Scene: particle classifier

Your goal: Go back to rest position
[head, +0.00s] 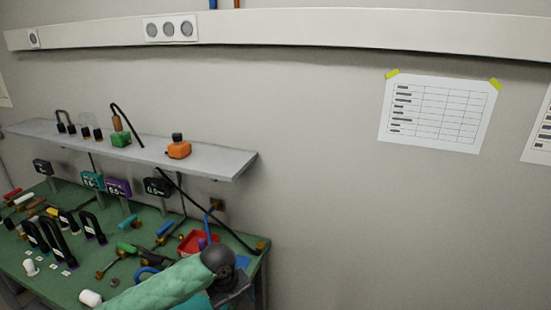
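A mint-green padded arm of mine comes in from the bottom edge, left of centre, and ends at a dark round joint over the right end of the green workbench. A dark blocky part shows just below the joint. I cannot make out gripper fingers there. My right gripper is not in the picture.
The green workbench (52,285) holds black arch-shaped pieces (92,228), a red tray (196,243), white cups (90,298) and several tools.

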